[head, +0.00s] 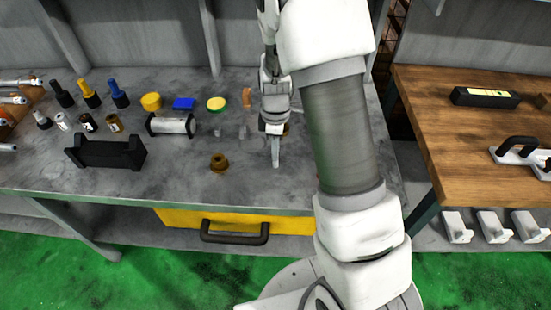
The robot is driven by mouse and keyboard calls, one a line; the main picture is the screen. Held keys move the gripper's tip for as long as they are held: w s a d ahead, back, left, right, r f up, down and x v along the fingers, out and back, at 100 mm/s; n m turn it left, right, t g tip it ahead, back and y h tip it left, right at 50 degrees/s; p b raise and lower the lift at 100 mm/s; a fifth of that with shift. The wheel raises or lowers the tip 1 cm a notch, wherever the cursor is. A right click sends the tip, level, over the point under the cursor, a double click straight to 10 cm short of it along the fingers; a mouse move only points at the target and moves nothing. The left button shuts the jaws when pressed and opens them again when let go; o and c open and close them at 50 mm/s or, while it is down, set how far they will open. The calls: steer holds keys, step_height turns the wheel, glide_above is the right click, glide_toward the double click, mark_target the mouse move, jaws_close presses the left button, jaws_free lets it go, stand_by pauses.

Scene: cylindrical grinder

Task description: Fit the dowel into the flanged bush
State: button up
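A brown flanged bush (219,162) stands on the grey bench top, near the front edge, with its opening facing up. A small orange-brown upright peg (246,97) stands further back and may be the dowel. My gripper (275,162) points down over the bench, to the right of the bush and apart from it. Its fingers are seen edge-on, overlapping, so their opening is not clear. No object shows between them. A small brown patch shows just behind the gripper on the right, too hidden to identify.
Small grey pieces (243,132) stand left of my gripper. A white cylinder in a black cradle (171,125), a black block (105,152), yellow and blue items and several bottles fill the left. A wooden bench (470,140) is at right. Bare bench surrounds the bush.

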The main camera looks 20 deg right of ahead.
jaws_close()
steer(key=shift+r, duration=0.5)
steer(key=s+d+r, duration=0.6)
steer(key=d+r, duration=0.3)
steer(key=r, duration=0.1)
steer(key=shift+s+d+p, duration=0.25)
steer(key=shift+d+p, duration=0.05)
steer(key=shift+p, duration=0.1)
